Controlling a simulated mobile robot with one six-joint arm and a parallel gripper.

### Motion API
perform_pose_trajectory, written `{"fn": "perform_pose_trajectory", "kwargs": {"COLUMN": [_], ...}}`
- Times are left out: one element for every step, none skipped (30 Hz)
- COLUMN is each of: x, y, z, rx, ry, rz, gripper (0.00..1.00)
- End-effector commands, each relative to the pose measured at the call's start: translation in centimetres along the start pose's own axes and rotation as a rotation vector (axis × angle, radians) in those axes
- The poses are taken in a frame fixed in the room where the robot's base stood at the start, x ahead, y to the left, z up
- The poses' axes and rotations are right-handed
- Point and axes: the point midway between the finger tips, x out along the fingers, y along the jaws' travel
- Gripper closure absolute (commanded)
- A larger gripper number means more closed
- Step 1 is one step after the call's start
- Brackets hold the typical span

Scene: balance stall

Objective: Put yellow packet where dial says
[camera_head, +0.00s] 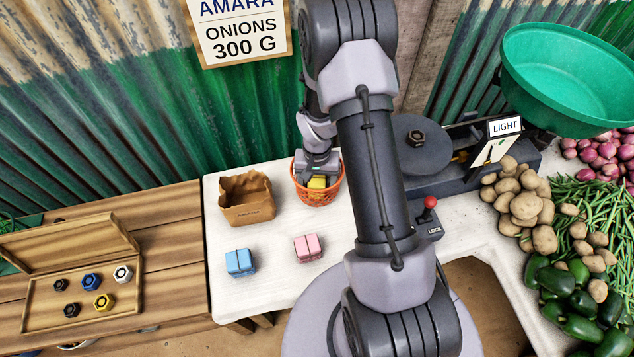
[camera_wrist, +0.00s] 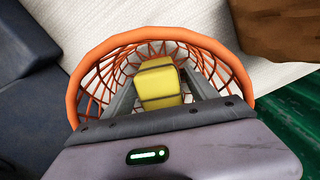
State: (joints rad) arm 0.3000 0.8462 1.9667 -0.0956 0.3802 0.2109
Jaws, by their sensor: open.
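The yellow packet (camera_head: 317,183) is inside the orange wire basket (camera_head: 318,199) on the white table. In the wrist view the yellow packet (camera_wrist: 160,83) shows low inside the orange rim (camera_wrist: 86,66). My gripper (camera_head: 318,177) points down into the basket. Its open fingers (camera_wrist: 162,92) show on either side of the packet; whether they touch it cannot be told. The dial (camera_head: 491,151) is a pale card with a dark needle, under a sign reading LIGHT (camera_head: 505,126). My arm hides part of the scale (camera_head: 432,182).
A brown paper bag (camera_head: 247,201), a blue packet (camera_head: 240,262) and a pink packet (camera_head: 307,247) stand on the table. A red-knobbed LOCK lever (camera_head: 430,203), a green pan (camera_head: 570,80) and potatoes (camera_head: 525,207) are right. A wooden weight box (camera_head: 80,265) is left.

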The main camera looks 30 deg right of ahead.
Motion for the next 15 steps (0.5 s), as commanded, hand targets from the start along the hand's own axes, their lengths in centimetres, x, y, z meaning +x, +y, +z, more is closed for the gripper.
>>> {"fn": "perform_pose_trajectory", "kwargs": {"x": [-0.5, -0.9, -1.8, -2.5, -3.5, -4.8, -5.7, -6.6, -7.7, -8.5, -9.2, -10.1, -10.7, -11.1, -11.7], "y": [0.0, 0.0, 0.0, 0.0, 0.0, -0.1, -0.1, -0.1, 0.0, 0.0, 0.0, 0.0, 0.0, 0.0, 0.0], "z": [0.0, 0.0, -0.1, -0.1, -0.1, -0.1, -0.1, -0.1, -0.1, -0.1, -0.1, -0.1, 0.0, -0.1, -0.1], "rx": [0.0, 0.0, 0.0, 0.0, 0.001, 0.001, 0.001, 0.002, 0.001, 0.0, -0.001, 0.0, 0.0, 0.0, 0.001], "ry": [0.0, 0.001, 0.002, 0.003, 0.004, 0.004, 0.005, 0.004, 0.004, 0.003, 0.003, 0.003, 0.002, 0.002, 0.002], "rz": [0.0, 0.0, -0.001, -0.001, -0.001, -0.002, -0.002, -0.002, -0.001, -0.001, -0.001, -0.001, -0.001, -0.001, -0.001], "gripper": [0.33, 0.33, 0.33, 0.33, 0.33, 0.33, 0.33, 0.33, 0.33, 0.33, 0.33, 0.33, 0.33, 0.33, 0.33]}}
